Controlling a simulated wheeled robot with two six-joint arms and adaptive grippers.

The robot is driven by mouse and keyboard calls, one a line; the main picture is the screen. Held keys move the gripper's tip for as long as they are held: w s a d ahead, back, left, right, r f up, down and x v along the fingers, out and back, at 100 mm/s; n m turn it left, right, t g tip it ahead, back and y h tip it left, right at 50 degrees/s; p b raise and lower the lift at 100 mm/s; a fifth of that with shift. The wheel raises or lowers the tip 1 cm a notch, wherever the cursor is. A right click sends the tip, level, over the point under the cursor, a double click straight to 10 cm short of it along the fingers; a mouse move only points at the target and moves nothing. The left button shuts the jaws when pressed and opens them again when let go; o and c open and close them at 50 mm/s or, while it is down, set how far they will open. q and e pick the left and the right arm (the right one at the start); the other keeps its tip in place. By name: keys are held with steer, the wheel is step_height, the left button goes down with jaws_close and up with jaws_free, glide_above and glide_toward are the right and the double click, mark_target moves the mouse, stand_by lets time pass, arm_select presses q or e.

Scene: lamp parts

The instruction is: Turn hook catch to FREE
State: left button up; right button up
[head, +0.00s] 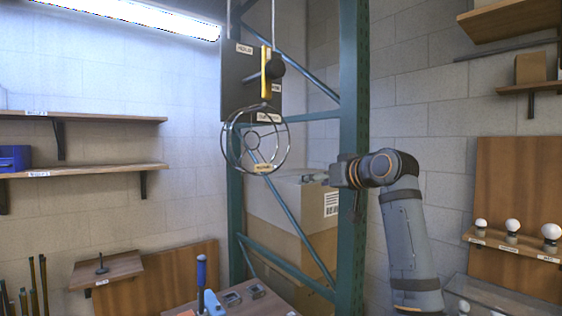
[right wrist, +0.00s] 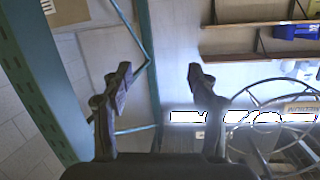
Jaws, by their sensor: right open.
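My right gripper (head: 318,179) is right of the cage and lower than the catch, apart from both. In the right wrist view its jaws (right wrist: 158,82) are open with nothing between them. The cage (right wrist: 270,101) shows there at the right edge. My left gripper is out of view.
A green rack post (head: 354,120) stands close by my right gripper, with braces and cardboard boxes (head: 290,205) behind. Wooden shelves (head: 80,117) are on the left wall. Bulbs stand on a shelf (head: 510,245) at right. A bench (head: 255,303) with a blue-handled tool (head: 201,272) lies below.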

steer(key=s+a+r+n+y, duration=0.1)
steer(key=s+r+n, duration=0.1)
steer(key=s+r, duration=0.55)
steer(key=s+a+r+n+y, duration=0.1)
steer(key=s+r, duration=0.4)
steer(key=r, duration=0.5)
steer(key=n+t+y+p, duration=0.1)
steer(key=n, duration=0.1)
glide_toward(279, 69)
steer(key=p+x, duration=0.5)
steer(key=x, duration=0.4)
steer(key=shift+a+r, duration=0.1)
steer(key=shift+w, duration=0.2)
steer(key=shift+s, duration=0.1)
steer(key=shift+c, duration=0.3)
steer(key=c, duration=1.1)
